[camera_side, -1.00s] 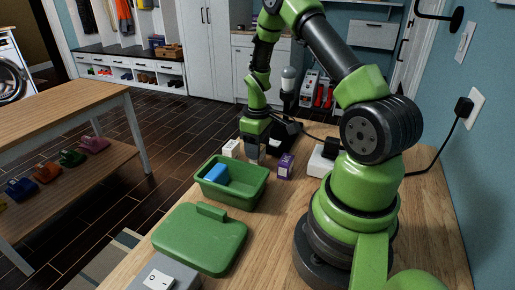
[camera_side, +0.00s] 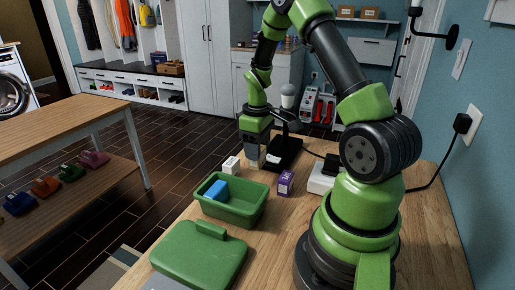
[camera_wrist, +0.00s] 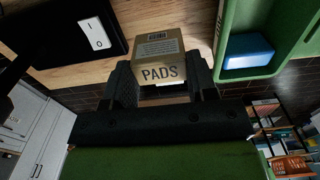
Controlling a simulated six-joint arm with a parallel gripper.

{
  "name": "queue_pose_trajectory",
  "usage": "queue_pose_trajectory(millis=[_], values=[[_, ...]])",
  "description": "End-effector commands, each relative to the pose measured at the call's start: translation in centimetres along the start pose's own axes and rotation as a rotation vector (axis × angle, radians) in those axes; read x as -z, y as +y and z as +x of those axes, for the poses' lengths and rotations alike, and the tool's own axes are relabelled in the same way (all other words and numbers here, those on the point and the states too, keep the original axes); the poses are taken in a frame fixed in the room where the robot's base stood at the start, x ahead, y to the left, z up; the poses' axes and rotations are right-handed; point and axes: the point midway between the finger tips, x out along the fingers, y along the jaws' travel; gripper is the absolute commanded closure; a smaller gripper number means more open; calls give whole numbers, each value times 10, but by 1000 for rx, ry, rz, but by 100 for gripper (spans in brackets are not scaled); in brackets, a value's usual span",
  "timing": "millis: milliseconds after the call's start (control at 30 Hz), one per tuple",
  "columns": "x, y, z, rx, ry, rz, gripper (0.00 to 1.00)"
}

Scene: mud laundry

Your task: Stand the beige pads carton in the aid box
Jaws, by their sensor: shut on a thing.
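The beige pads carton (camera_wrist: 158,57) is between the fingers of my gripper (camera_wrist: 160,82) in the wrist view, with the word PADS facing the camera. My gripper is shut on it. In the side view my gripper (camera_side: 252,163) points down, behind the green aid box. The carton is hard to make out there. The open aid box (camera_side: 255,215) stands on the wooden table with a blue box (camera_side: 215,190) inside at its left. In the wrist view the aid box (camera_wrist: 228,73) is at upper right, beside the carton, with the blue box (camera_wrist: 248,52) in it.
A white carton (camera_side: 231,165) stands behind the aid box, left of my gripper. A purple carton (camera_side: 286,183) stands to the right. A green lid (camera_side: 200,258) lies in front. A black base with a white switch (camera_wrist: 95,33) is at upper left in the wrist view.

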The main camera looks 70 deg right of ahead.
Motion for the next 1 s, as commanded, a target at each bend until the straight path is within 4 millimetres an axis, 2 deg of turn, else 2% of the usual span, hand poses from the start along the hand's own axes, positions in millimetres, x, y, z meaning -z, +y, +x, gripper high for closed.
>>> queue_pose_trajectory(millis=[133, 233, 367, 500, 633, 767, 1000], values=[[0, -1, -1, 0, 0, 0, 62], [1, -13, -8, -1, 2, -5, 62], [-2, -47, -29, -1, 4, -9, 62], [-14, -86, -49, 1, 3, -10, 62], [-27, -110, -60, 2, 2, -5, 62], [-33, -120, -63, 2, 1, -2, 62], [-35, -120, -46, 3, -5, 0, 62]])
